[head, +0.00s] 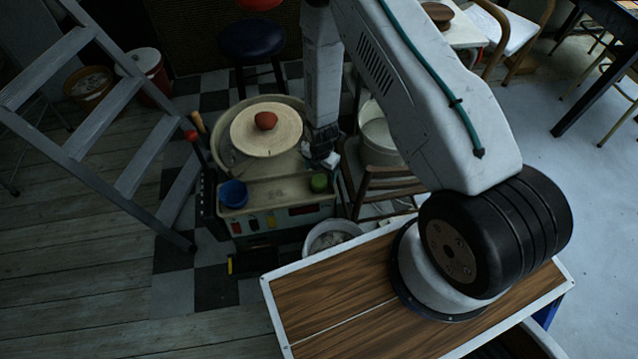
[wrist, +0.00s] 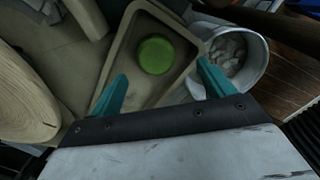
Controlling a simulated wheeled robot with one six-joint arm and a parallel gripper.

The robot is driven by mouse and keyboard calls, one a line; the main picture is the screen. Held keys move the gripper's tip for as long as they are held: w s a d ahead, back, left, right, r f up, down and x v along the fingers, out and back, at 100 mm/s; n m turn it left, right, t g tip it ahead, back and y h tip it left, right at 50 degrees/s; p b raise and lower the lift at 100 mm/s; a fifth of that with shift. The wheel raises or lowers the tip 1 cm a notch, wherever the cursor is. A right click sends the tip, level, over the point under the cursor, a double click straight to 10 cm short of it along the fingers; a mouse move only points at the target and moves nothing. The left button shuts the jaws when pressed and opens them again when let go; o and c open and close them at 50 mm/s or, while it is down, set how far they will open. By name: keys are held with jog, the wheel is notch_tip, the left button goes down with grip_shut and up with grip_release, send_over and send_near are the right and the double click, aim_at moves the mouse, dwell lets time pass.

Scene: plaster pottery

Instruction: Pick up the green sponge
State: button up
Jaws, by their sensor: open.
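The green sponge (head: 319,183) is a small round piece on the right end of the pottery wheel's front tray (head: 275,189). In the wrist view the sponge (wrist: 155,55) lies flat inside the tray's corner, beyond and between my fingertips. My gripper (wrist: 162,82) has two teal fingers, spread wide with nothing between them. In the head view my gripper (head: 322,158) hangs down just above the sponge, at the right side of the wheel. The sponge is in plain sight in both views.
A blue cup (head: 233,193) stands at the tray's left end. A lump of red clay (head: 265,120) sits on the wheel disc (head: 243,132). A bucket of pale scraps (head: 331,237) stands beside the tray, and a wooden chair (head: 385,190) is close on the right.

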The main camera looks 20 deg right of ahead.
aim_at(319, 180)
jog(key=f, duration=0.7)
jog(key=shift+w+a+f, duration=0.15)
jog(key=shift+w+a, duration=0.1)
jog(key=shift+c, duration=0.3)
jog(key=c, duration=1)
